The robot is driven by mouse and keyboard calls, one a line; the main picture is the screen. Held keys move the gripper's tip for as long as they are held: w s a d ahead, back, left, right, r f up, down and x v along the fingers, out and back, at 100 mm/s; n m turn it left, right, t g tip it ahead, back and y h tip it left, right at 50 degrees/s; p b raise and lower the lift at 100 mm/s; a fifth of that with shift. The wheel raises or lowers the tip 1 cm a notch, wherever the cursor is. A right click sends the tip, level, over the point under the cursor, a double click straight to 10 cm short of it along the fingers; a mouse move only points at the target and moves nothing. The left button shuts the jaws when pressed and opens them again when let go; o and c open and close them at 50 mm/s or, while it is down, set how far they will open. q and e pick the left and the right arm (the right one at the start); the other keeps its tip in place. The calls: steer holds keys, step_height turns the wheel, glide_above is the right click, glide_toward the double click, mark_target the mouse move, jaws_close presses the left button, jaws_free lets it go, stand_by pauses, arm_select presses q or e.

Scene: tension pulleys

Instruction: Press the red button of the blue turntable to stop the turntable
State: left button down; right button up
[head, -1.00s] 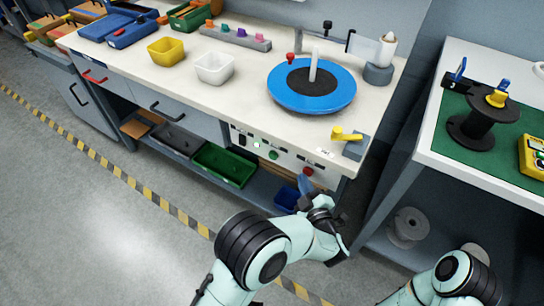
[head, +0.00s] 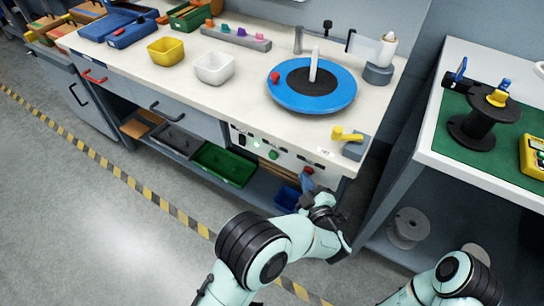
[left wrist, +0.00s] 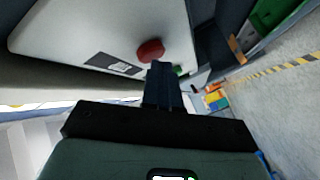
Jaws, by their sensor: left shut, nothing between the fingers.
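The blue turntable (head: 340,96) with a black centre and a white post sits on the white bench. The red button (head: 308,170) is on the bench's grey front panel, beside a green button (head: 273,155). My left gripper (head: 306,183) is shut and empty, just below the red button in the head view. In the left wrist view the red button (left wrist: 151,50) stands out from the panel, right by the shut fingertips (left wrist: 162,68). I cannot tell whether they touch. My right gripper is out of view.
A yellow lever (head: 346,134) on a grey block is at the bench's front right corner. White (head: 214,68) and yellow (head: 166,51) bins stand left of the turntable. A side table (head: 427,139) with a black spool (head: 483,122) is at the right. The floor at left is clear.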

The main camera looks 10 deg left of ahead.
arm_select(q)
steer(key=shift+s, duration=0.15)
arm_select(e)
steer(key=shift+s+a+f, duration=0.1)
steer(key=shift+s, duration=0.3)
arm_select(q)
steer(key=shift+s+a+p, duration=0.3)
steer(key=shift+s, duration=0.35)
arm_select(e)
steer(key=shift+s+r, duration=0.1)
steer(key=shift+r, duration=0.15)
arm_select(q)
steer(key=shift+s+a+p, duration=0.15)
steer(key=shift+s+a, duration=0.15)
steer(key=shift+s, duration=0.5)
steer(key=shift+s+a+p, duration=0.2)
steer(key=shift+s+a, duration=0.05)
steer(key=shift+s, duration=0.5)
steer(key=shift+s+a+p, duration=0.15)
steer(key=shift+s+a, duration=0.15)
steer(key=shift+s, duration=0.5)
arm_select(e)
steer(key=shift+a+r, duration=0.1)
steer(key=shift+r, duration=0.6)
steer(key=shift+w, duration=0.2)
